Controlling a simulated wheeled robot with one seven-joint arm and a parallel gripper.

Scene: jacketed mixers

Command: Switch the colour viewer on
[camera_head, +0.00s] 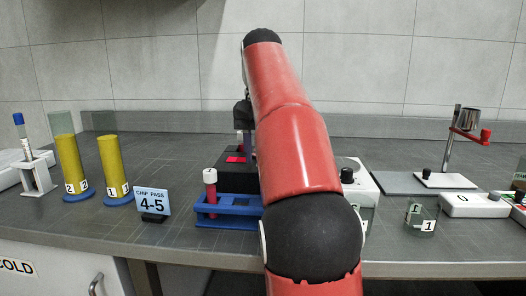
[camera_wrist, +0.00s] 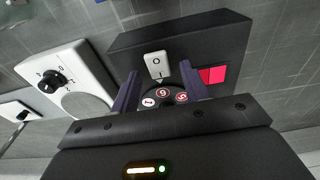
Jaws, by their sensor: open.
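The colour viewer looks to be the black box (camera_wrist: 205,42) in the wrist view. Which side of the rocker is pressed I cannot tell. My gripper (camera_wrist: 159,84) is open, its fingers either side of the switch and dial in the picture, with nothing held. Contact is not clear. In the head view the box (camera_head: 236,181) is partly hidden by my arm.
A blue rack (camera_head: 228,216) with a red-filled tube (camera_head: 210,186) stands close in front of the box. A white knobbed device (camera_wrist: 66,72) is beside it. Yellow cylinders (camera_head: 113,168) and a 4-5 sign (camera_head: 152,201) stand left; a glass beaker (camera_head: 422,215) stands right.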

